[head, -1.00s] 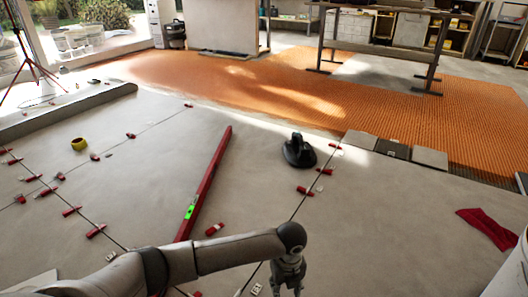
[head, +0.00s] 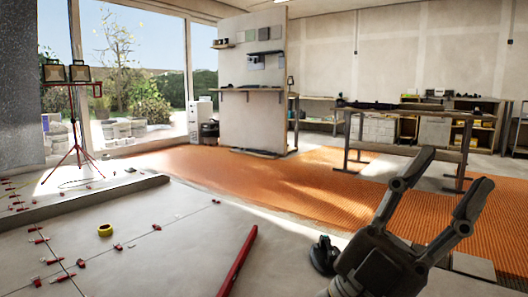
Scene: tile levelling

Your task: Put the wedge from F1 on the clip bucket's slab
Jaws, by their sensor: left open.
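Several small red wedges lie along the joints of the grey tile slabs (head: 165,260) at the lower left; one red wedge (head: 118,246) lies near the yellow tape roll and another red wedge (head: 157,227) farther right. I cannot tell which wedge the task names. The clip bucket is not identifiable here.
A red level (head: 238,262) lies on the slabs, with a black suction lifter (head: 323,255) beside my gripper. Beyond are orange matting (head: 290,180), a workbench (head: 405,112) and a red tripod lamp (head: 75,130).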

